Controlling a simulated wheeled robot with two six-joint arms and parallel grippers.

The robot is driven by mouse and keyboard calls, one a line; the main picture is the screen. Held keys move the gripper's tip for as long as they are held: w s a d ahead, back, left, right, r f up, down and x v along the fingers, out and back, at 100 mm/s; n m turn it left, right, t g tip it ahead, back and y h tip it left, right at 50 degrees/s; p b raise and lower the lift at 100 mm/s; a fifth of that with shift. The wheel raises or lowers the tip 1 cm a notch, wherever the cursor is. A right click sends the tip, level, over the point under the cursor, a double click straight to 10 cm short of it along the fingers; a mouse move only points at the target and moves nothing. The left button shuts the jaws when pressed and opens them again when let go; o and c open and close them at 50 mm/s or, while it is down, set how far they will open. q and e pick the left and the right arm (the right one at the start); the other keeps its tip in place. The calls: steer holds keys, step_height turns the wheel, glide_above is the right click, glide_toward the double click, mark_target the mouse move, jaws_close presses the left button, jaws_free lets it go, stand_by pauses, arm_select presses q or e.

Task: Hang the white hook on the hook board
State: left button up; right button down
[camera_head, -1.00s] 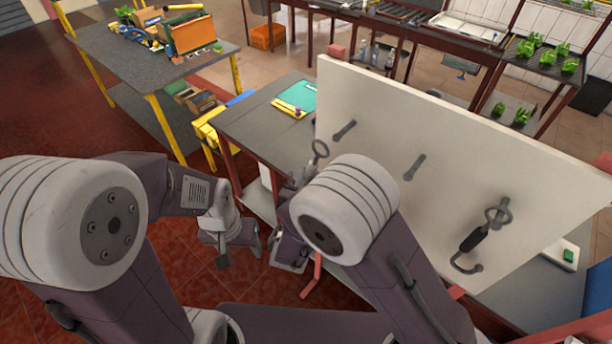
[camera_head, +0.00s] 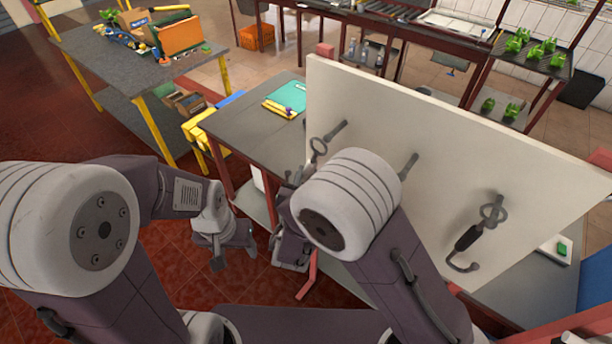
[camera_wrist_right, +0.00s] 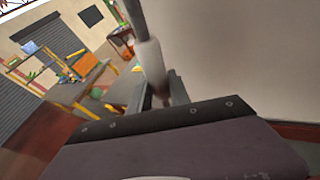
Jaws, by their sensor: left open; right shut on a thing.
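The white hook's pale stem (camera_wrist_right: 150,58) rises from my right gripper (camera_wrist_right: 160,98), which is shut on it. In the head view the hook's grey ring (camera_head: 318,148) shows at the tip of the left peg (camera_head: 335,130). Ring and peg tip overlap in the picture; I cannot tell whether the ring is around the peg. My right arm hides the lower hook and most of the right gripper. The white hook board (camera_head: 440,150) stands tilted across the picture. My left gripper (camera_head: 234,254) is open and empty, low and left of the board.
A black-handled hook (camera_head: 470,238) hangs by its ring on the right peg. The middle peg (camera_head: 408,166) is bare. A grey table (camera_head: 240,125) with a green mat (camera_head: 288,97) lies left of the board. The red floor at lower left is clear.

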steer(key=shift+w+d, duration=0.15)
steer(key=shift+w, duration=0.05)
steer(key=shift+w+d+b, duration=0.25)
steer(key=shift+w+b, duration=0.05)
steer(key=shift+w, duration=0.1)
steer(key=shift+b, duration=0.3)
stand_by(0.5)
steer(key=shift+w+d+b, duration=0.4)
steer(key=shift+w+d, duration=0.2)
steer(key=shift+w, duration=0.2)
steer(key=shift+w+d+b, duration=0.4)
steer(key=shift+w+d, duration=0.15)
steer(key=shift+w, duration=0.2)
stand_by(1.1)
steer(key=shift+w+d+b, duration=0.3)
steer(key=shift+w+b, duration=0.1)
stand_by(0.3)
steer(key=shift+w+a+f+b, duration=0.1)
steer(key=shift+w+f+b, duration=0.2)
steer(key=shift+b, duration=0.35)
steer(key=shift+s, duration=0.1)
stand_by(0.4)
